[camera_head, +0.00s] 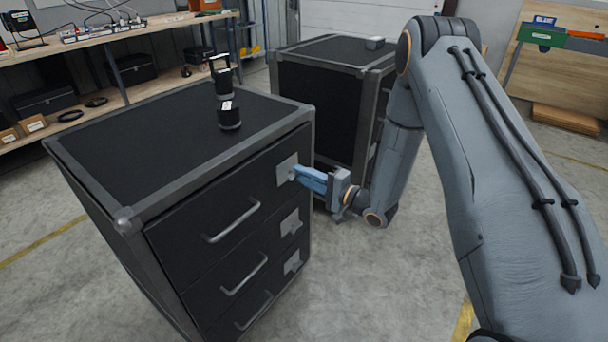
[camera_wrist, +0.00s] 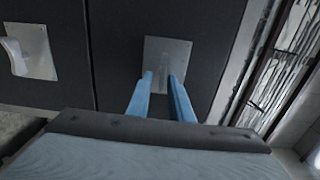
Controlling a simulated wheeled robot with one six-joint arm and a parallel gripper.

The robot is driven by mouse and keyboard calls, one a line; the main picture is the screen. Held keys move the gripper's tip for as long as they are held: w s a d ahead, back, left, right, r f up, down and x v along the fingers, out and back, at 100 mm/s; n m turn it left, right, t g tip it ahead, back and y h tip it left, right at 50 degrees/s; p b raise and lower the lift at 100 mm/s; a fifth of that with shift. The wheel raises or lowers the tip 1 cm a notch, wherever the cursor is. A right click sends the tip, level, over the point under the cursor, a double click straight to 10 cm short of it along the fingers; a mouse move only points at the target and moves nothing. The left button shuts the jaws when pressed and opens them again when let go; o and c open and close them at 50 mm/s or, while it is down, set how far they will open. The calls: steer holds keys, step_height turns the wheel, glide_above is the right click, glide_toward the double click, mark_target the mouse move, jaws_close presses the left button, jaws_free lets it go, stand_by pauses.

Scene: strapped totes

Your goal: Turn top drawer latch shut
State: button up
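The black cabinet (camera_head: 179,145) has three drawers with grey bar handles. The top drawer (camera_head: 215,210) looks closed, and its latch is on a pale square plate (camera_head: 287,167) near the right edge. In the wrist view this plate (camera_wrist: 180,51) is straight ahead, with the grey latch lever (camera_wrist: 161,76) between my blue fingertips. My gripper (camera_head: 297,175) reaches the plate from the right; it also shows in the wrist view (camera_wrist: 161,77). The fingers are apart on either side of the lever. Whether they press on it is unclear.
The middle drawer's latch plate (camera_head: 291,222) and the bottom one (camera_head: 292,262) are below. A black cylindrical item (camera_head: 229,115) stands on the cabinet top. A second cabinet (camera_head: 318,105) stands close behind my gripper. The floor (camera_head: 370,290) in front is clear.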

steer(key=shift+d+r, duration=0.1)
steer(key=shift+d, duration=0.05)
steer(key=b+v, duration=0.1)
steer(key=v, duration=0.6)
steer(key=shift+s+d, duration=0.2)
stand_by(0.4)
